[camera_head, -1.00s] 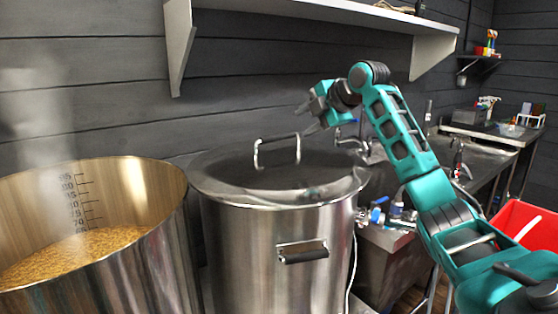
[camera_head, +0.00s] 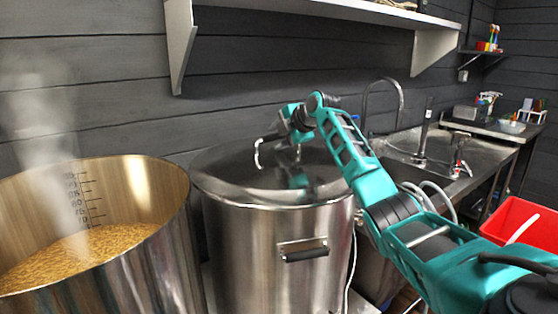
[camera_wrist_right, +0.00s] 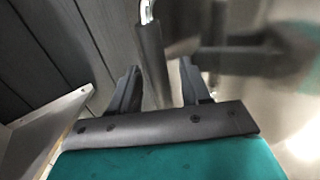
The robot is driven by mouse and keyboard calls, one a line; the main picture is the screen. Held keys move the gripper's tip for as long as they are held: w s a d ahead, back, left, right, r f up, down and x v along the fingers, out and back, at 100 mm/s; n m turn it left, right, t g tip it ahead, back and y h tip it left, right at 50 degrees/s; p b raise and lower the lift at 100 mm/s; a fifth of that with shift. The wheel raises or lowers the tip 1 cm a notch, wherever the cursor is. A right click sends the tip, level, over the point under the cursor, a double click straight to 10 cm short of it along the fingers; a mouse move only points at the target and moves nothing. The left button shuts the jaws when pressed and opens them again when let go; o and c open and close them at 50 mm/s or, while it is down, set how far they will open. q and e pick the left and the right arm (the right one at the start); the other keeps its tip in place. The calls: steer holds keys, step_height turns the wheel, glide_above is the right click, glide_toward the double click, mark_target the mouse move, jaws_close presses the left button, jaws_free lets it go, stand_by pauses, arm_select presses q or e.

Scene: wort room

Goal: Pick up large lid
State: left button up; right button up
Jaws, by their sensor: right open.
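The large lid (camera_head: 225,168) is a shiny round metal lid lying on the tall steel pot (camera_head: 250,245). Its raised handle (camera_head: 259,153) shows at the left end in the head view; the rest is hidden behind my right gripper (camera_head: 296,150). In the right wrist view, the handle (camera_wrist_right: 152,55) has a dark grip and runs up between the fingertips of my right gripper (camera_wrist_right: 158,82). The two fingers are apart, one on each side of the handle. Whether they touch it cannot be told. My left gripper is in neither view.
An open steel pot (camera_head: 165,215) full of grain steams at the left. A shelf (camera_head: 330,12) is above on the dark wall. A sink with taps (camera_head: 420,150) and a red bin (camera_head: 522,225) are at the right.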

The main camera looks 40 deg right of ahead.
steer(key=shift+w+f, duration=0.15)
steer(key=shift+c, duration=0.3)
jaws_close()
stand_by(1.0)
steer(key=shift+d+r, duration=0.1)
steer(key=shift+r, duration=0.15)
